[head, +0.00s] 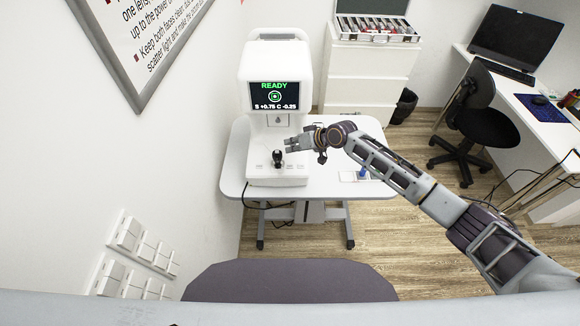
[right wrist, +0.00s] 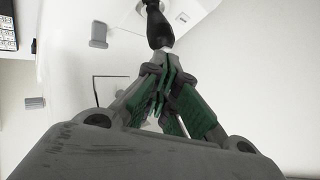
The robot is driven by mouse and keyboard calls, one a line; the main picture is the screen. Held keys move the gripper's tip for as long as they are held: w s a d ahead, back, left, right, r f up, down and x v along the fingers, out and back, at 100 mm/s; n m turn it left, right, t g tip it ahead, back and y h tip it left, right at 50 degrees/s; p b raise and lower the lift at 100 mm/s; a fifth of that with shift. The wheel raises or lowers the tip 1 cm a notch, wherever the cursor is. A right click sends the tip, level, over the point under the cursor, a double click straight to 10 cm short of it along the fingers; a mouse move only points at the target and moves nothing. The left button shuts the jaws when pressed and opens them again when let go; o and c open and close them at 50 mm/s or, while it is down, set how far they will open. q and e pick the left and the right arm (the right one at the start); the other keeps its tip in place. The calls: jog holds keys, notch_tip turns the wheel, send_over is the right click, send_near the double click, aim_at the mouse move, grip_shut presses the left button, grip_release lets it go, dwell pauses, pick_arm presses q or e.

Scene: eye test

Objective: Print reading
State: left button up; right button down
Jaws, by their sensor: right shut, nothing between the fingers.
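The white eye-testing machine (head: 275,125) stands on a small white table. Its screen (head: 276,95) shows green "READY", a green ring target and "S +0.75 C -0.25". A black joystick (head: 277,158) stands upright on its base, with small marks or buttons beside it too small to read. My right gripper (head: 288,146) is shut and empty, just right of the joystick and in front of the machine's body. In the right wrist view its closed fingertips (right wrist: 166,60) point at the black joystick (right wrist: 158,28); I cannot tell whether they touch it. My left gripper is out of view.
The white table (head: 236,170) has a small tray-like item (head: 354,176) on its right side, partly behind my arm. A grey stool or chair top (head: 290,281) is in front. A drawer cabinet (head: 368,75) with an open lens case (head: 376,28) stands behind. A black office chair (head: 474,125) is right.

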jog(key=shift+f, duration=0.2)
jog(key=b, duration=0.6)
send_over(291, 166)
jog(key=shift+s+f, duration=0.15)
jog(key=shift+f, duration=2.7)
jog(key=shift+w+f+b, duration=0.25)
jog(key=shift+f+b, duration=0.75)
jog(key=shift+f, duration=0.3)
jog(key=shift+f+b, duration=0.5)
jog(key=shift+f, duration=0.25)
jog(key=shift+r, duration=0.1)
jog(key=shift+r+p, duration=0.7)
jog(key=shift+p, duration=0.1)
jog(key=shift+s+r+p, duration=0.2)
jog(key=shift+r+p, duration=1)
jog(key=shift+r, duration=0.05)
jog(key=shift+s+r+p, duration=0.2)
jog(key=shift+r+p, duration=0.95)
jog(key=shift+r, duration=0.1)
jog(key=shift+f, duration=0.1)
